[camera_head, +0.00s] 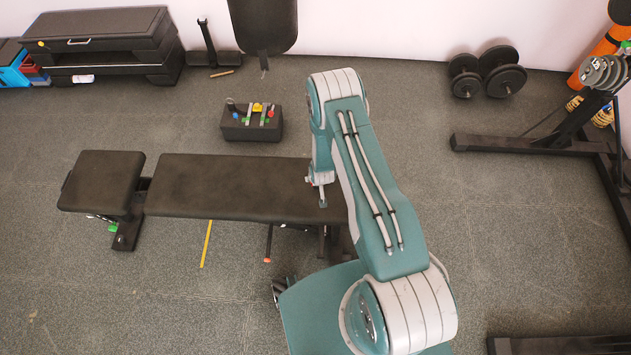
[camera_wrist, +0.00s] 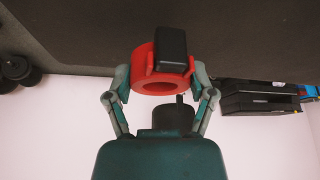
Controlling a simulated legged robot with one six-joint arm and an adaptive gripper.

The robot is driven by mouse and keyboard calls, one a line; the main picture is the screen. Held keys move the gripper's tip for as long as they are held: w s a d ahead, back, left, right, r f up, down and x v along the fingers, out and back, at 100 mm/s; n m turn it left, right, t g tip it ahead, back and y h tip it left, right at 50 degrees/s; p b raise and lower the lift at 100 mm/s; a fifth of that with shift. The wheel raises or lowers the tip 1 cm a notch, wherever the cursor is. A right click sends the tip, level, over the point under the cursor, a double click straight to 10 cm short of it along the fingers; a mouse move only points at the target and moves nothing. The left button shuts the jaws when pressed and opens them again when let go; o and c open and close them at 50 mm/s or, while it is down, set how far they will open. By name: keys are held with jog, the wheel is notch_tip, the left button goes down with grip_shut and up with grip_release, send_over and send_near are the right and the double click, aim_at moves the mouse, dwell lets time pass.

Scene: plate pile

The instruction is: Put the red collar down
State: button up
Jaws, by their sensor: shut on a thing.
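A red collar (camera_wrist: 143,76) shows in the wrist view as a thick ring with a black block (camera_wrist: 171,54) on one side, held between two red tabs. My gripper (camera_wrist: 161,80) is shut on it, one finger against each side of the ring. The dark bench pad (camera_wrist: 90,30) fills the background behind the collar. I cannot tell whether the collar touches it. In the head view my arm hangs over the right end of the long bench pad (camera_head: 220,185). The collar is not visible there.
The bench pad's left and middle parts are bare. A dark box with small coloured items (camera_head: 237,131) stands on the floor behind it. Dumbbells (camera_head: 487,73) lie at the back right, near a rack (camera_head: 530,145). A black storage unit (camera_head: 100,45) stands at the back left.

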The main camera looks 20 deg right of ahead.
jog(key=shift+w+a+f, duration=0.1)
jog(key=shift+w+f, duration=0.05)
jog(key=shift+f, duration=0.8)
jog(key=shift+w+a+f, duration=0.1)
jog(key=shift+w+f, duration=0.05)
jog(key=shift+f, duration=0.75)
jog(key=shift+f, duration=0.1)
jog(key=shift+f, duration=0.1)
jog(key=shift+c, duration=0.4)
jog(key=o, duration=1.2)
jog(key=shift+s, duration=0.1)
